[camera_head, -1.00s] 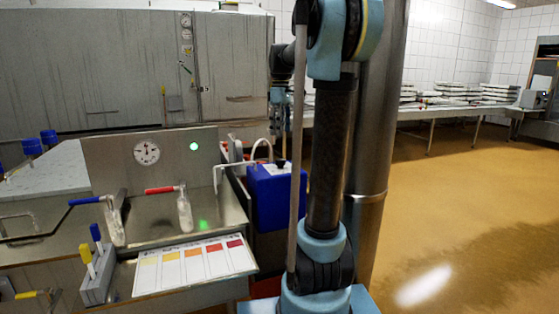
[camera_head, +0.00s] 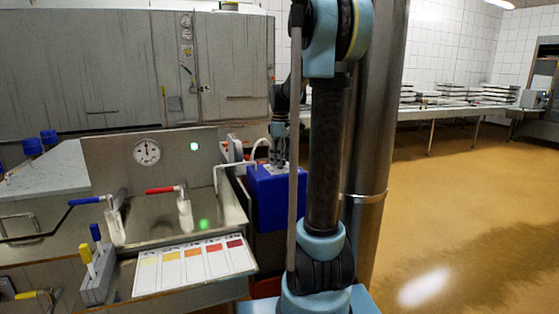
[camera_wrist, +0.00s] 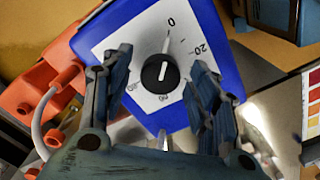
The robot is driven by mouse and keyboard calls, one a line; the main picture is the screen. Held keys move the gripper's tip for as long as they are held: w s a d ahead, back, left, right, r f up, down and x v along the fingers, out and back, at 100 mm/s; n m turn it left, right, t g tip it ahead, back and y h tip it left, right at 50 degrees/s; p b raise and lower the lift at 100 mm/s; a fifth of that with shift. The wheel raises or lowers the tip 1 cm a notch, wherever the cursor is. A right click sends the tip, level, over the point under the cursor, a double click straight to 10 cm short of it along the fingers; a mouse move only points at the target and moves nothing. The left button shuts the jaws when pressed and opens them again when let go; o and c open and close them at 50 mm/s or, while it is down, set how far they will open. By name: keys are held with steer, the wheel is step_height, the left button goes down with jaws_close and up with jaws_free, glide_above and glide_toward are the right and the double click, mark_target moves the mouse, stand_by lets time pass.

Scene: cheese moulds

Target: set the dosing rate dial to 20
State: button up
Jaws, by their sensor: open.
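The blue dosing box (camera_head: 280,205) stands right of the steel sink, with my gripper (camera_head: 278,160) just above its top. In the wrist view the box (camera_wrist: 222,50) has a white dial face (camera_wrist: 130,40) with a round black dial knob (camera_wrist: 160,73). The knob's white mark points up and slightly right, roughly toward the 0. The 20 is printed to the right of the 0; lower numbers are hard to read. My gripper (camera_wrist: 160,62) is open, one finger on each side of the knob, with gaps visible between fingers and knob.
An orange-red part with a pale hose (camera_wrist: 60,85) lies left of the box. The steel sink (camera_head: 235,205) has a red-handled tap (camera_head: 165,190), a gauge (camera_head: 147,152) and a colour chart (camera_head: 195,267). A steel column (camera_head: 375,150) stands to the right.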

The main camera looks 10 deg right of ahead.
steer(key=c, duration=1.1)
steer(key=shift+o, duration=0.2)
steer(key=shift+m, duration=0.3)
steer(key=m, duration=0.4)
steer(key=shift+m, duration=0.4)
steer(key=m, duration=0.5)
steer(key=o, duration=1.1)
steer(key=shift+c, duration=0.2)
